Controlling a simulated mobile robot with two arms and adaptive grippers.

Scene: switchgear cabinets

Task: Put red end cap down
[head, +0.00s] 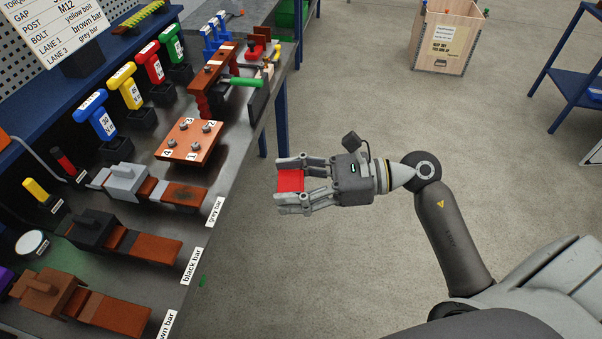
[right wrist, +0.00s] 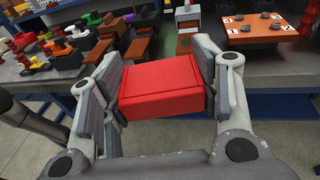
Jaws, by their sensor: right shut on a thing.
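The red end cap (head: 290,181) is a small red block held between the fingers of my right gripper (head: 291,182). The gripper is shut on it, over the floor, to the right of the bench's edge. In the right wrist view the red end cap (right wrist: 162,88) fills the space between both finger pads, with a flat face toward the camera. The bench (head: 228,163) lies beyond it in that view. My left gripper is in neither view.
On the bench stand a copper plate with numbered posts (head: 192,143), the grey bar (head: 183,195), the black bar (head: 155,248) and several coloured handled tools. A wooden crate (head: 447,38) stands on the open floor.

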